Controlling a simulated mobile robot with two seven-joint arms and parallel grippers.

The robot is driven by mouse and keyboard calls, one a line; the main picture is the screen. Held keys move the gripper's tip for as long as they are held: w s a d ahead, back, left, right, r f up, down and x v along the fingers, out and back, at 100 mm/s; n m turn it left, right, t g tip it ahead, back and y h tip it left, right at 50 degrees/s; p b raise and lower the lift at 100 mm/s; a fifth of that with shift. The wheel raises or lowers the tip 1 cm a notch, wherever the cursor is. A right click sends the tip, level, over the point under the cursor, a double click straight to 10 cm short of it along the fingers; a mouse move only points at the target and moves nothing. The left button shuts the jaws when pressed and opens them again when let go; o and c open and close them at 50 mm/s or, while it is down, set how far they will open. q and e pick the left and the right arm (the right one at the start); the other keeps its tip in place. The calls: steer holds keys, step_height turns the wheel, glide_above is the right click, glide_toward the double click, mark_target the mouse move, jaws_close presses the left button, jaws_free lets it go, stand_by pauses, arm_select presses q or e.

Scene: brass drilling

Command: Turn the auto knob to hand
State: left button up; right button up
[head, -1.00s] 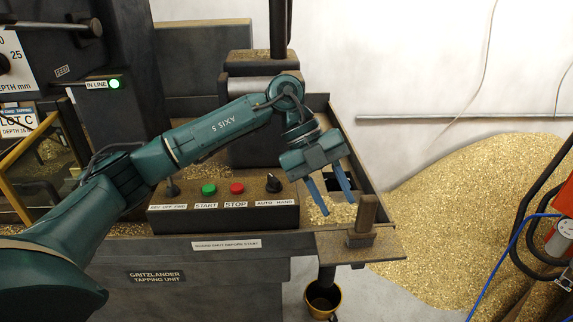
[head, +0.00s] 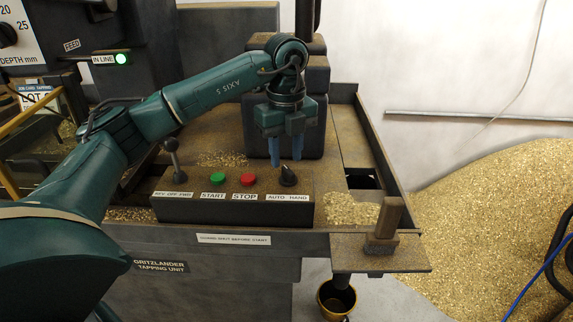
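The auto/hand knob (head: 288,176) is a black knob at the right end of the dark control box (head: 200,212), above a label reading AUTO HAND. Its exact pointing direction is too small to tell. My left gripper (head: 286,163) points down just behind the knob, with its two blue fingers apart and nothing visible between them. It appears clear of the knob, though the exact gap in depth cannot be judged. My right gripper is not in view.
A green START button (head: 217,179), a red STOP button (head: 248,180) and a black lever (head: 175,160) share the box. A wooden-looking block (head: 390,217) stands on the right corner plate. Brass chips (head: 480,200) are heaped at right.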

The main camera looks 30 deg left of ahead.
mark_target(286, 168)
arm_select(q)
steer(key=shift+f, duration=1.55)
jaws_close()
